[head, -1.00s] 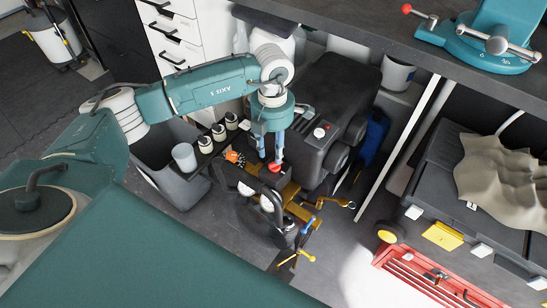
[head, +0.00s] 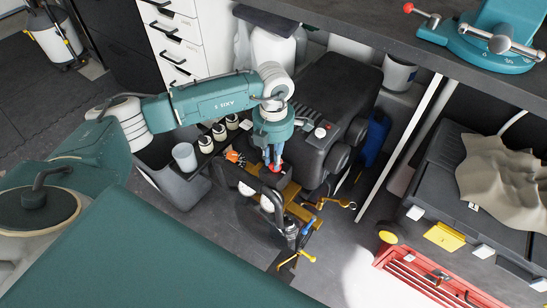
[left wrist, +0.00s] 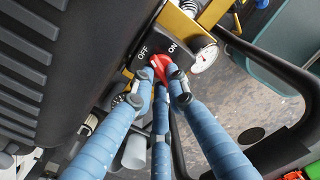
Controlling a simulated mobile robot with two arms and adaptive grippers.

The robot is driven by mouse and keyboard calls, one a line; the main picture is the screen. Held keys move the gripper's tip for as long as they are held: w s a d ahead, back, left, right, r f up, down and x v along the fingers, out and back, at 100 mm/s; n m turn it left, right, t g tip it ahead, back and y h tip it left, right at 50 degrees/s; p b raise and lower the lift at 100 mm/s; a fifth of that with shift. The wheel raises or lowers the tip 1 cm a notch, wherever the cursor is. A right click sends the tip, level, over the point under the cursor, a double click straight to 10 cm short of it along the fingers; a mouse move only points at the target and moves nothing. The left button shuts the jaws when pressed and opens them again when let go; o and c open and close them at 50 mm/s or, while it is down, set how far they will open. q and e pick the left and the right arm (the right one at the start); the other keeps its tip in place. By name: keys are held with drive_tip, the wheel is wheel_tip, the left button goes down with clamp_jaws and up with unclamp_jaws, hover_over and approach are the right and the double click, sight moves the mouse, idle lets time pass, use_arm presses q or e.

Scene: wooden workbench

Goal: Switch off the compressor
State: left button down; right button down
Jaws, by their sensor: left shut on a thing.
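The compressor (head: 318,110) is a black unit on the floor, partly under the workbench. Its red switch knob (left wrist: 161,67) sits on a dark panel marked OFF and ON in the left wrist view. The knob also shows as a small red spot in the head view (head: 275,168). My left gripper (left wrist: 163,82) has its blue fingers shut on the red knob from above, and they cover part of it. I cannot tell which mark the knob points to. My right gripper is in neither view.
A white gauge (left wrist: 204,58) is close beside the knob. A red toolbox (head: 420,280) lies at the right.

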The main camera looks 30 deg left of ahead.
use_arm(q)
drive_tip(key=shift+n, duration=0.3)
drive_tip(key=n+p, duration=0.1)
drive_tip(key=n, duration=0.3)
drive_tip(key=shift+s, duration=0.1)
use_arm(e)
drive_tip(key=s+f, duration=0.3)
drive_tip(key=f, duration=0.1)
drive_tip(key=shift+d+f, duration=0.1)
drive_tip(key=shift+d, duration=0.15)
use_arm(q)
drive_tip(key=c, duration=1.7)
unclamp_jaws()
wheel_tip(320, 180, up, 12)
drive_tip(key=shift+r, duration=0.1)
